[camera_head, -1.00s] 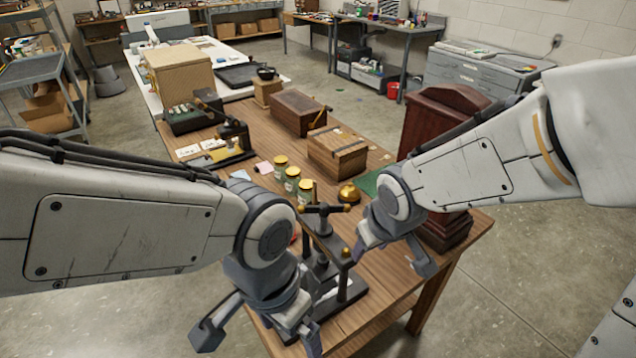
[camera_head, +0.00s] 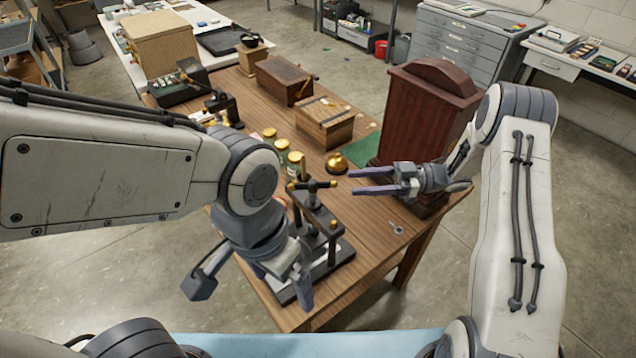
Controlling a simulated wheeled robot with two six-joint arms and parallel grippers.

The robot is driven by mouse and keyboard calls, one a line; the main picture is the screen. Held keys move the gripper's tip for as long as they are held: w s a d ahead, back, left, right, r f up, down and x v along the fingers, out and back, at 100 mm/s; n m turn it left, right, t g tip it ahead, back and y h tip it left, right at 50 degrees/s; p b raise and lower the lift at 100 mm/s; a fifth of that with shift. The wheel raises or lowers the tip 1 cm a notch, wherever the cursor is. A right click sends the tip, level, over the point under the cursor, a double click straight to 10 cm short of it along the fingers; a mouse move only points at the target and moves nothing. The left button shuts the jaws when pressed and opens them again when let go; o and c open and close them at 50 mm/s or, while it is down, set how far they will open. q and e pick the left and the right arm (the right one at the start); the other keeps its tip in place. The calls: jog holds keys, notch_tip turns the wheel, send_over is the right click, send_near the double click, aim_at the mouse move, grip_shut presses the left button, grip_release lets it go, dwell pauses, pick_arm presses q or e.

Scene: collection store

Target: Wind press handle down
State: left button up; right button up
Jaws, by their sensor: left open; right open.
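The black press (camera_head: 333,240) stands on a base plate near the front edge of the wooden table. Its cross handle (camera_head: 313,185), a dark bar with brass ends, sits on top of the upright screw. My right gripper (camera_head: 353,181) is open and empty. Its purple-grey fingers point left toward the handle's right end and look apart from it; the depth gap is hard to tell. My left gripper (camera_head: 250,292) is open and empty, hanging low in front and left of the press. My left arm hides part of the table and the press's left side.
A brass bell (camera_head: 337,163), several jars (camera_head: 295,163) and a wooden box (camera_head: 325,125) stand behind the press. A tall dark red cabinet (camera_head: 425,115) is right of them, close to my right gripper. A small metal piece (camera_head: 397,229) lies on bare table right of the press.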

aim_at(329, 184)
jog(key=a+p, duration=0.1)
jog(key=a, duration=0.2)
jog(key=a+p, duration=0.2)
jog(key=a, duration=0.1)
jog(key=s+a+p, duration=0.1)
jog(key=a, duration=0.2)
jog(key=shift+a+r+p, duration=0.1)
jog(key=shift+r+p, duration=0.1)
jog(key=shift+p, duration=0.1)
jog(key=shift+a+f, duration=0.15)
jog(key=shift+a, duration=0.35)
grip_shut()
